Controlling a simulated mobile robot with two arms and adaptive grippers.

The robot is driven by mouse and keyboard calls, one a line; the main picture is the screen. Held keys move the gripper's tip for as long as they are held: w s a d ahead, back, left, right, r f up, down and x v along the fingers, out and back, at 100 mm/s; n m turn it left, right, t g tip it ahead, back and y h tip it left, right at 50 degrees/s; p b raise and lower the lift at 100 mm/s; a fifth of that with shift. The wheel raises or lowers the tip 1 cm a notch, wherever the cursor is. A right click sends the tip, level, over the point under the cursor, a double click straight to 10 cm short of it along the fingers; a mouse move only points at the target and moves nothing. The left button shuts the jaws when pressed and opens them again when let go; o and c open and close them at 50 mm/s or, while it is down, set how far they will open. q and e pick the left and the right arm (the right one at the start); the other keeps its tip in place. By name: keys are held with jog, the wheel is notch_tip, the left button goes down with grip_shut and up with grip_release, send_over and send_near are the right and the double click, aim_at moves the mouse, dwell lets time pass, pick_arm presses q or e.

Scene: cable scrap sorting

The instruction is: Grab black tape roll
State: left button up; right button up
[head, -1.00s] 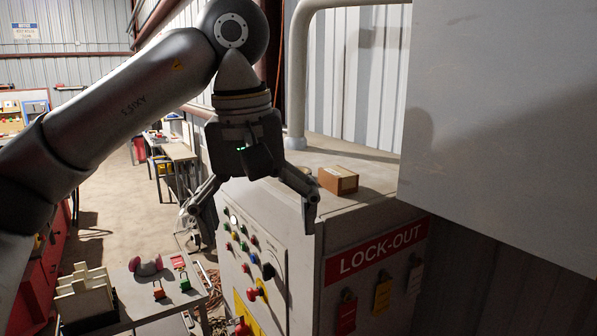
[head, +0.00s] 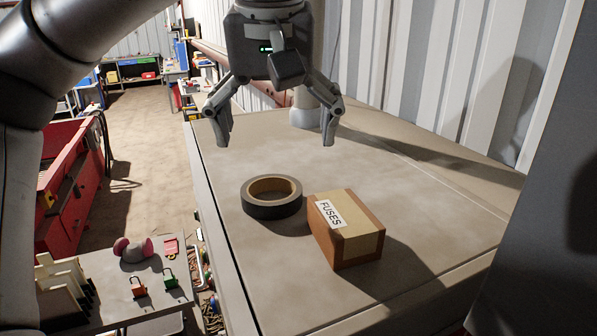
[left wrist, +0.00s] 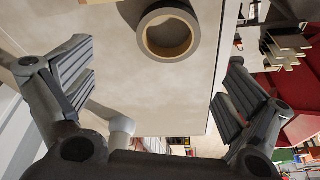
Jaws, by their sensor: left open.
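The black tape roll (head: 271,205) lies flat on top of the grey cabinet (head: 400,190), its tan core facing up. It also shows in the left wrist view (left wrist: 141,31) near the top, between the two fingers. My left gripper (head: 277,138) is open and empty. In the head view it hangs above the cabinet top, higher than the roll and beyond it, not touching it. Its two fingers also show in the left wrist view (left wrist: 155,90), spread wide. My right gripper is not in view.
A cardboard box labelled FUSES (head: 345,230) stands just right of the roll, close to it. A small table (head: 110,290) with padlocks and a pink-sided respirator is lower left. The cabinet top is otherwise clear.

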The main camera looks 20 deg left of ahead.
aim_at(271, 183)
pick_arm(q)
jog(key=s+f, duration=0.2)
jog(key=f, duration=0.1)
jog(key=shift+s+a+f, duration=0.15)
jog(key=shift+s+a, duration=0.15)
jog(key=shift+s, duration=0.1)
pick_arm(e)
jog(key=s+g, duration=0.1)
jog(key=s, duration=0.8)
pick_arm(q)
jog(key=shift+w+a+f, duration=0.15)
jog(key=shift+w+f, duration=0.5)
jog(key=shift+w, duration=0.15)
jog(key=shift+w+a+f, duration=0.2)
jog(key=shift+w+f, duration=0.6)
jog(key=shift+w, duration=0.05)
jog(key=shift+w+a+f, duration=0.15)
jog(key=shift+f, duration=0.2)
jog(key=shift+p+x, duration=0.3)
jog(key=shift+x, duration=0.95)
jog(key=shift+r, duration=0.1)
jog(key=c, duration=0.4)
jog(key=shift+a, duration=0.1)
jog(key=c, duration=0.5)
jog(key=shift+c, duration=1)
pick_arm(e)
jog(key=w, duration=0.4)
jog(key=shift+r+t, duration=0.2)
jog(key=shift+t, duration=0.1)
